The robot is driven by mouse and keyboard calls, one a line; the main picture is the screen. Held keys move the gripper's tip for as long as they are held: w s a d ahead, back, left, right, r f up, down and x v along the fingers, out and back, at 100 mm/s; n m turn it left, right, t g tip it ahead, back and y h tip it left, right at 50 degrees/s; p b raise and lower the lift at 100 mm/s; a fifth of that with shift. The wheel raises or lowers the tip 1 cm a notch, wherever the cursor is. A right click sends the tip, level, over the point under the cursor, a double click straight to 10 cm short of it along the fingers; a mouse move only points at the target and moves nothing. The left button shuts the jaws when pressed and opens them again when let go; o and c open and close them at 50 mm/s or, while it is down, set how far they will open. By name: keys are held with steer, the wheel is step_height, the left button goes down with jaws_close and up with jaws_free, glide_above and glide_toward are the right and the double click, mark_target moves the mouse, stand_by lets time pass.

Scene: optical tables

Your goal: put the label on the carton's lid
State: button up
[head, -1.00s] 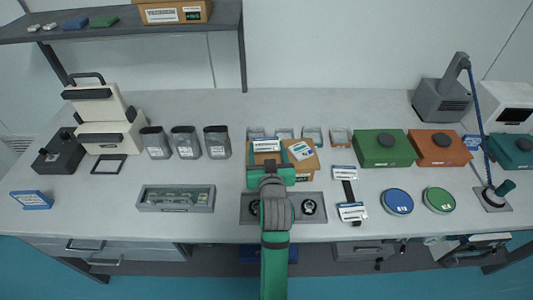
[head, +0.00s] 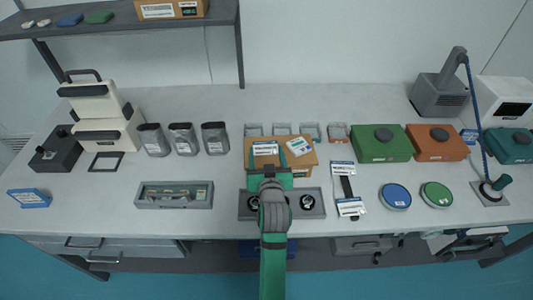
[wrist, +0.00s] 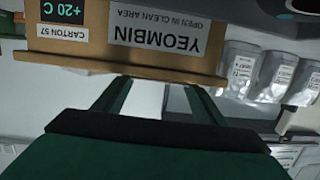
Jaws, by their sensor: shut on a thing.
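The brown carton (head: 281,163) stands mid-bench, its printed front facing me. It also shows upside down in the wrist view (wrist: 150,52). My gripper (head: 265,157) is at the carton's near left, its fingers reaching over the lid. The fingers are shut on a white label with dark print (head: 265,149), which appears flat over the lid's left part. I cannot tell whether it touches the lid. Another white and blue label (head: 299,146) lies tilted on the lid's right part.
A grey tray with round dark items (head: 313,212) sits in front of the carton. White labels (head: 350,207) on a dark strip lie to its right. Green (head: 380,150) and orange (head: 428,150) boxes stand farther right, silver pouches (head: 182,140) to the left.

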steer(key=shift+a+f, duration=0.2)
steer(key=shift+f, duration=0.4)
steer(key=o, duration=1)
steer(key=shift+f, duration=0.2)
steer(key=shift+r, duration=0.75)
steer(key=s+r, duration=0.2)
steer(key=s, duration=0.9)
steer(key=shift+s+d+r, duration=0.35)
steer(key=shift+d+r, duration=0.05)
steer(key=shift+d, duration=0.05)
